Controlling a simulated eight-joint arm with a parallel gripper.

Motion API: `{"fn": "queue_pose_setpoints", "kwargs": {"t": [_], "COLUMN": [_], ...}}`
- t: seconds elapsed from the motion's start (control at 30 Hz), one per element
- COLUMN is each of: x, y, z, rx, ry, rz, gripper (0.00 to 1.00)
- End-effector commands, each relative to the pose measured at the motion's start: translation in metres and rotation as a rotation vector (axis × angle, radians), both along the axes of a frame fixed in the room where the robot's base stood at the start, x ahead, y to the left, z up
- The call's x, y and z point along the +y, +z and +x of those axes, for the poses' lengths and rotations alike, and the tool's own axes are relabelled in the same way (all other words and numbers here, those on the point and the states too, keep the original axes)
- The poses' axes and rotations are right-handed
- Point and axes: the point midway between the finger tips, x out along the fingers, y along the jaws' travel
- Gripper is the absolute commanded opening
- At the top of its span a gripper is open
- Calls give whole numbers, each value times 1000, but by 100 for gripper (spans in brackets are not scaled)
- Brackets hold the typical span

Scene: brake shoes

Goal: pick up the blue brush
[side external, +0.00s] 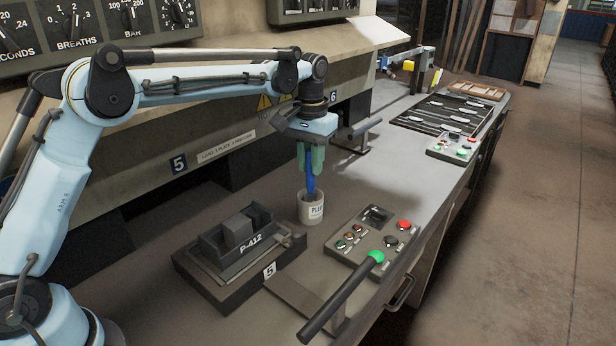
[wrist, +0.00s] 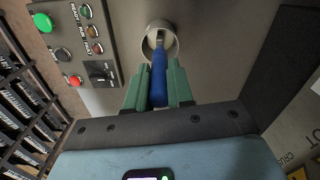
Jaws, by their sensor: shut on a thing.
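The blue brush (side external: 310,184) stands upright, its lower end inside a white cup (side external: 311,213) with lettering on its side. My gripper (side external: 311,165) is above the cup, pointing down, with its green fingers shut on the brush's handle. In the wrist view the blue brush (wrist: 158,78) lies between the two green fingers (wrist: 158,88), and its far end is within the rim of the cup (wrist: 160,36). The brush's bristles are hidden in the cup.
A dark fixture marked P-412 (side external: 240,250) sits left of the cup. A tray of tools (side external: 445,113) lies farther along the bench.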

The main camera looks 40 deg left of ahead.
Motion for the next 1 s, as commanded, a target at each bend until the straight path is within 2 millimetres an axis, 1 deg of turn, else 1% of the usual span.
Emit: {"fn": "queue_pose_setpoints", "kwargs": {"t": [0.27, 0.43, 0.57, 0.8, 1.0], "x": [0, 0, 0, 0, 0], "y": [1, 10, 25, 59, 83], "z": [0, 0, 0, 0, 0], "rx": [0, 0, 0, 0, 0], "ry": [0, 0, 0, 0, 0], "rz": [0, 0, 0, 0, 0], "gripper": [0, 0, 0, 0, 0]}}
